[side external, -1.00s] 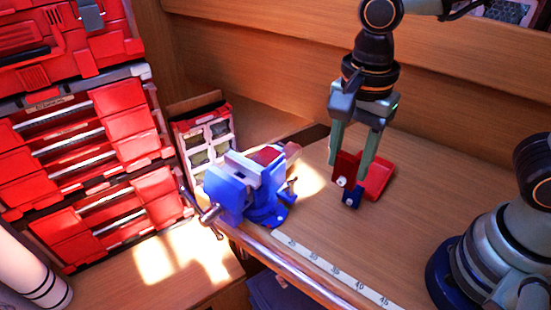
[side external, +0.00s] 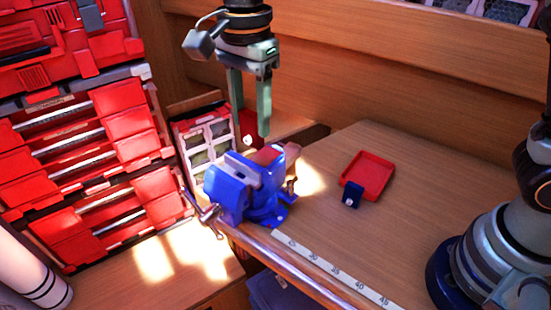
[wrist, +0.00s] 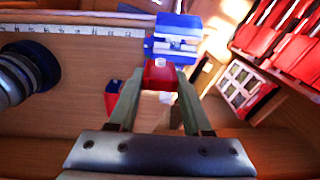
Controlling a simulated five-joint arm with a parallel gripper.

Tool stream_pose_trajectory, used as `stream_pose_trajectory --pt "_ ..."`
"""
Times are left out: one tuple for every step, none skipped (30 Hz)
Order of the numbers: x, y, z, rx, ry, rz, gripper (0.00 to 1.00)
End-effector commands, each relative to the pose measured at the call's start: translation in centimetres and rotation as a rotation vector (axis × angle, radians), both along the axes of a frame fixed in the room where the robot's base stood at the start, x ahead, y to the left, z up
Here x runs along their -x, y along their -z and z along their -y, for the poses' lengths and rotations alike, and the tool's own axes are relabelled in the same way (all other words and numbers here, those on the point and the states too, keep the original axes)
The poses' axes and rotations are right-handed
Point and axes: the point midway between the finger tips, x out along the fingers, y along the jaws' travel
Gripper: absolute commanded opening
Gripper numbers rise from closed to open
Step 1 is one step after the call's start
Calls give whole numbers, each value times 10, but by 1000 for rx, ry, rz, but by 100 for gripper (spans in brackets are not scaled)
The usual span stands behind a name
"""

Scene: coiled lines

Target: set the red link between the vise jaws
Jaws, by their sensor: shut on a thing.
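My gripper (side external: 250,132) is shut on the red link (side external: 246,123), a red piece with a white knob, and holds it in the air. In the wrist view the red link (wrist: 160,76) sits between the two fingertips. The blue vise (side external: 228,194) is mounted at the bench's front edge, with pale jaws (side external: 243,166) on top. In the side view the link appears above and behind the jaws, apart from them. The wrist view shows the vise (wrist: 177,27) just beyond the link. One finger partly hides the link in the side view.
A red tray (side external: 369,174) lies on the bench right of the vise, with a dark blue block (side external: 352,195) at its front. A scale strip (side external: 330,270) runs along the front edge. Red drawers (side external: 125,165) and a small rack (side external: 205,140) stand left. The bench middle is clear.

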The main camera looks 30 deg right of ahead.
Motion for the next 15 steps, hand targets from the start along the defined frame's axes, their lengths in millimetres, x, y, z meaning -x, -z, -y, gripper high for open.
stream_pose_trajectory --pt "-7 3 -7 0 -2 -1 0" --pt "-11 4 -10 0 -3 -1 0" --pt "-15 6 -13 0 -4 0 0" --pt "-17 7 -16 0 -5 1 0" --pt "-19 8 -17 0 -5 1 0" --pt "-21 8 -20 0 -6 1 0" --pt "-22 9 -21 0 -6 1 0" --pt "-23 9 -22 0 -7 1 0" --pt "-24 10 -23 0 -7 1 0" --pt "-25 11 -23 0 -7 1 0" --pt "-25 12 -23 0 -7 1 0" --pt "-25 14 -23 0 -7 1 0" --pt "-25 15 -23 0 -7 1 0" --pt "-25 17 -23 0 -7 1 0" --pt "-25 19 -23 0 -7 0 0"
